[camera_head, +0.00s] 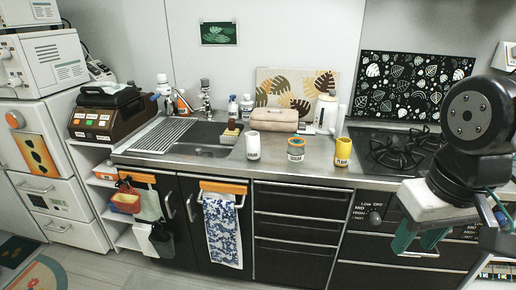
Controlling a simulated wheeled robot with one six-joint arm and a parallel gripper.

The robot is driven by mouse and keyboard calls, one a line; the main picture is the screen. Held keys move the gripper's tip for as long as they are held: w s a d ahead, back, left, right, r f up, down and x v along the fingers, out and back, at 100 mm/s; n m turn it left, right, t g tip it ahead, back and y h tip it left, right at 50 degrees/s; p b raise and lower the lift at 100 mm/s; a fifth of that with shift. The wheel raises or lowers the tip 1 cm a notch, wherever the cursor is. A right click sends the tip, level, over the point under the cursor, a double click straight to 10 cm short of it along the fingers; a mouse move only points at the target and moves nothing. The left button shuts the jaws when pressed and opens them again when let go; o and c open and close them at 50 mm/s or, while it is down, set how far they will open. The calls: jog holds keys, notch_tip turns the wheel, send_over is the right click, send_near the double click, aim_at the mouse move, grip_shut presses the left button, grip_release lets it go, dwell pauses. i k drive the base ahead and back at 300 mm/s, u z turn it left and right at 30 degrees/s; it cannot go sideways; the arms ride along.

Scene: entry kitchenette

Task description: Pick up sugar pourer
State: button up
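I cannot tell for sure which container is the sugar pourer, as the labels are too small to read. Three small labelled containers stand in a row near the counter's front edge: a white one (252,146), a teal one with a tan top (296,150) and a yellow one (342,152). A taller white container with a handle (326,112) stands behind them. My gripper (420,240) hangs at the right, in front of the stove and apart from all these containers. Its green fingers look spread with nothing between them.
A sink (205,139) with a drying rack (161,134) lies left of the containers. A beige case (274,120) stands behind them. A black stove (396,150) is at the right. Drawers (294,227) and a patterned towel (222,230) are below the counter.

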aim_at(253, 138)
jog(key=u, duration=1.8)
jog(key=i, duration=0.85)
jog(key=z, duration=2.85)
jog(key=i, duration=0.5)
jog(key=u, duration=0.1)
